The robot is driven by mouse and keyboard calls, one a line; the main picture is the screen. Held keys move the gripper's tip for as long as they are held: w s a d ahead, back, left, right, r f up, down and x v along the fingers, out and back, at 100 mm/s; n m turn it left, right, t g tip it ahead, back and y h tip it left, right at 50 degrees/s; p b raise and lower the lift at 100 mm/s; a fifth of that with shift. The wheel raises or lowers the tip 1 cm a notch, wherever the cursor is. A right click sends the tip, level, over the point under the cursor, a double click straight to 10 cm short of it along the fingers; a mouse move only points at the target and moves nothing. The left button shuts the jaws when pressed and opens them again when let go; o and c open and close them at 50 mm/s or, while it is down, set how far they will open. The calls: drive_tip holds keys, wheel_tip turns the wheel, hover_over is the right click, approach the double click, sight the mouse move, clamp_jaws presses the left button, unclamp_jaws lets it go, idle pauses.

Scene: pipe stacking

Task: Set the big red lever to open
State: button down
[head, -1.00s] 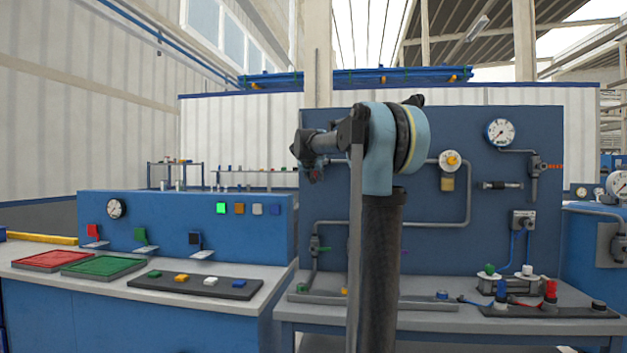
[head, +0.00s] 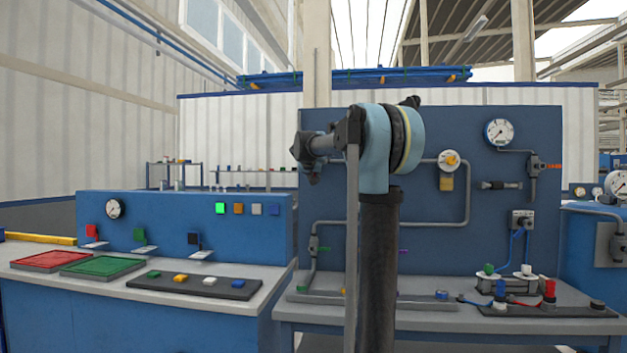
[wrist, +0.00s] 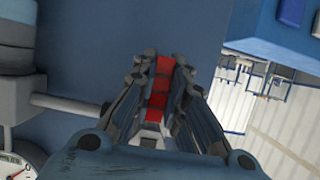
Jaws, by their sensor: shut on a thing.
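The big red lever (wrist: 158,98) shows in the wrist view as a red strip between the fingers of my gripper (wrist: 164,62). The fingers are closed on it from both sides. In the head view my gripper (head: 311,176) is at the left side of the tall blue panel (head: 430,132), just below the dark wrist. There the lever is hidden by my gripper and wrist. I cannot tell the lever's angle or any open mark from these views.
A grey pipe (head: 468,200) runs on the panel, with a gauge (head: 499,132) at upper right. The bench (head: 420,318) below holds a green-handled valve and fittings. At left, a blue console (head: 170,215) carries small coloured flags, with red and green trays in front.

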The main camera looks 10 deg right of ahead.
sight(327, 166)
drive_tip(key=s+d+r+n+t+h, duration=0.1)
drive_tip(key=d+r+n+h, duration=0.4)
drive_tip(key=n, duration=0.8)
drive_tip(key=shift+s+r+h, duration=0.35)
drive_tip(key=shift+r+h, duration=0.05)
drive_tip(key=shift+h, duration=0.8)
drive_tip(key=shift+d+n, duration=0.1)
drive_tip(key=shift+n, duration=0.2)
drive_tip(key=c, duration=1.6)
unclamp_jaws()
